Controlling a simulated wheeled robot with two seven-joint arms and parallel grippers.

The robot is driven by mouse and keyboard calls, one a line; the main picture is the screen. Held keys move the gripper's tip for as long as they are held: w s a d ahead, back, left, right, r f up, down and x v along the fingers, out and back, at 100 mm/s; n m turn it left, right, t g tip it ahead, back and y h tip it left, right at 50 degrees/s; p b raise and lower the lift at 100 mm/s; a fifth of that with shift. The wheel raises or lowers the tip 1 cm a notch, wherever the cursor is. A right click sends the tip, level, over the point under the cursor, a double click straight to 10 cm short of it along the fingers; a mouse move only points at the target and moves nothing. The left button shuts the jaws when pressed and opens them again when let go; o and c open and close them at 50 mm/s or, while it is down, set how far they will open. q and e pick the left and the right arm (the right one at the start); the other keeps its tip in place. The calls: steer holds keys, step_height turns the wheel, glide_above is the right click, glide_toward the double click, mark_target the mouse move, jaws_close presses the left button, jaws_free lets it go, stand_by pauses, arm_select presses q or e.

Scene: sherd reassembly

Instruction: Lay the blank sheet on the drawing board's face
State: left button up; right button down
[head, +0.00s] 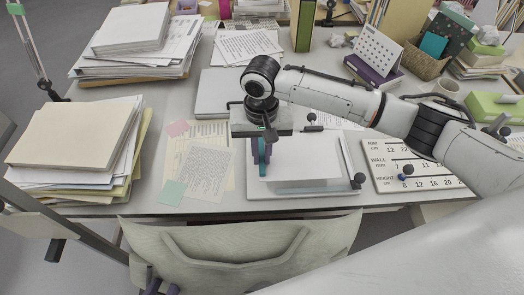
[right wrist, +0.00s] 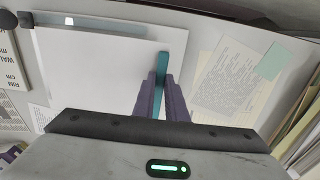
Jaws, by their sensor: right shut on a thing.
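The blank sheet (head: 300,150) is white and sits over the drawing board (head: 300,192), covering most of its face. A blue-grey band of the board shows along the sheet's near edge. The sheet (right wrist: 100,75) fills the left half of the right wrist view, with the board's blue band (right wrist: 95,22) beyond it. My right gripper (head: 260,160) points down at the sheet's left edge, its purple fingers shut on a teal tab (right wrist: 163,66) there. I cannot tell whether the sheet touches the board. Two purple tips at the head view's bottom edge look like my left gripper (head: 161,287).
Printed papers (head: 205,165) with pink and teal notes lie left of the board. A paper stack (head: 75,135) stands further left. A lettered size chart (head: 415,172) lies right. A grey laptop-like slab (head: 212,95) is behind. A chair back (head: 240,245) stands before the desk.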

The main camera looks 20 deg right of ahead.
mark_target(262, 159)
steer(key=shift+f+b, duration=0.65)
steer(key=shift+f, duration=0.2)
steer(key=shift+f+b, duration=0.8)
steer(key=shift+b, duration=0.45)
steer(key=shift+r+p, duration=0.4)
steer(key=shift+p, duration=0.3)
steer(key=shift+f, duration=0.25)
steer(key=shift+p, duration=0.6)
steer(key=shift+f, duration=0.15)
steer(key=shift+f+p, duration=0.2)
steer(key=shift+p, duration=0.5)
steer(key=shift+f, duration=0.1)
